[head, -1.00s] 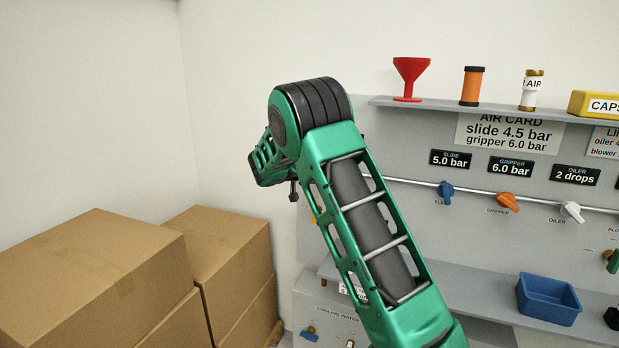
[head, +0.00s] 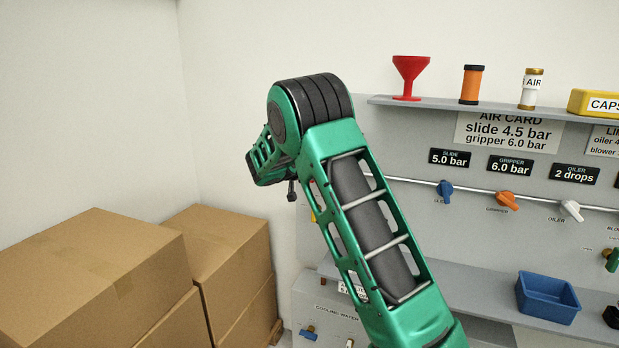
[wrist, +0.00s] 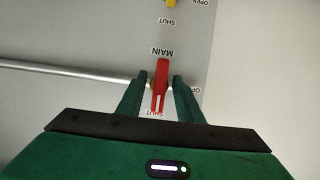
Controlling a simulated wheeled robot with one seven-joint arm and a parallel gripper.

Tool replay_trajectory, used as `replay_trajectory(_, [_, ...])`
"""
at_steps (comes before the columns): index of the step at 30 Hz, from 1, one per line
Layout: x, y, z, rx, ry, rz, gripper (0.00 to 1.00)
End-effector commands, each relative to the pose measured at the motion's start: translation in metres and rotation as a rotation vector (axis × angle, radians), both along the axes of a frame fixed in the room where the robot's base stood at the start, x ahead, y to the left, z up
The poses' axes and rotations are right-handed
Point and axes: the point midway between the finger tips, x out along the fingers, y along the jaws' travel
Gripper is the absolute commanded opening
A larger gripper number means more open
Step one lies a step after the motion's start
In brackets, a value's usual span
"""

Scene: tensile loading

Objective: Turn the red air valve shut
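The red air valve handle (wrist: 161,85) shows in the wrist view, under an upside-down MAIN label, on a grey panel. It lies upright in the picture, crosswise to the pipe, with its white-marked end at the SHUT label. An OPEN label sits to the right, partly covered by a finger. My gripper (wrist: 159,80) is open, one green finger on each side of the handle, with visible gaps to both. In the head view my green arm hides the gripper's fingers and the red valve.
A metal pipe (wrist: 70,71) runs along the panel to the valve. A yellow valve (wrist: 171,3) is at the wrist view's top edge. In the head view, cardboard boxes (head: 85,265) stand at left, and a blue bin (head: 547,298) sits on the lower shelf at right.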

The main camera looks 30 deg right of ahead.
Motion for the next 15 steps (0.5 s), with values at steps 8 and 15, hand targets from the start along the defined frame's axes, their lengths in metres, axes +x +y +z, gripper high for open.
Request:
replay_trajectory(8, [-0.028, 0.038, 0.019, 0.002, 0.000, 0.003, 0.33])
replay_trajectory(15, [-0.049, 0.065, 0.031, 0.002, 0.003, 0.003, 0.33])
